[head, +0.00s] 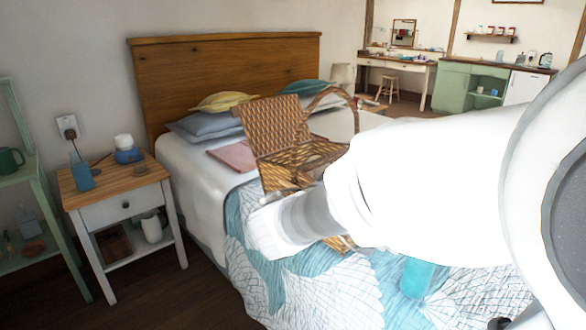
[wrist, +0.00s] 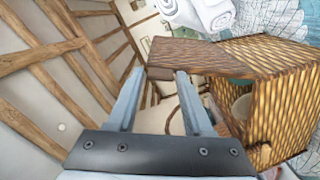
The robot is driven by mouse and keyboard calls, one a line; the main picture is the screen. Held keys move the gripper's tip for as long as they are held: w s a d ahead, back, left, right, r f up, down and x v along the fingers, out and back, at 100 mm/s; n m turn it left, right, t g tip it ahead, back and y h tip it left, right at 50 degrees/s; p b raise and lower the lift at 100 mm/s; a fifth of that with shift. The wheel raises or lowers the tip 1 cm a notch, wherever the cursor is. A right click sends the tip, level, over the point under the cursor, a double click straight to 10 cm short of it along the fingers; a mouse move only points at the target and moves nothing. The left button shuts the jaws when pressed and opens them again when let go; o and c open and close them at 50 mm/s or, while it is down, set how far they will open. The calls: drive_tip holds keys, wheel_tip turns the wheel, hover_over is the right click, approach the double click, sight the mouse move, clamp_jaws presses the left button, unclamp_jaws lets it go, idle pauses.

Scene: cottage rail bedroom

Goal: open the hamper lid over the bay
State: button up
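The wicker hamper (head: 290,172) stands on the bed, with an arched handle (head: 335,95). One woven lid (head: 268,125) stands raised, roughly upright, at the hamper's left side in the head view. In the wrist view the woven body (wrist: 285,90) fills the right side, with its open inside facing my gripper and a pale round thing (wrist: 243,107) in it. My gripper (wrist: 160,72) has its two fingers wide apart. A brown panel (wrist: 190,53) lies just beyond the fingertips; I cannot tell whether they touch it. In the head view my arm hides the gripper and the hamper's lower front.
The bed has a patterned blue-white quilt (head: 325,280), pillows and a folded pink cloth (head: 232,155). A nightstand (head: 118,190) with a lamp stands left of it, next to a green shelf (head: 30,205). A light-blue object (head: 416,277) is on the quilt below my arm.

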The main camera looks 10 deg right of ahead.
drive_tip(key=shift+o, duration=1.2)
drive_tip(key=shift+a, duration=0.1)
drive_tip(key=p+v, duration=0.3)
drive_tip(key=v, duration=1.4)
drive_tip(key=shift+s+a, duration=0.1)
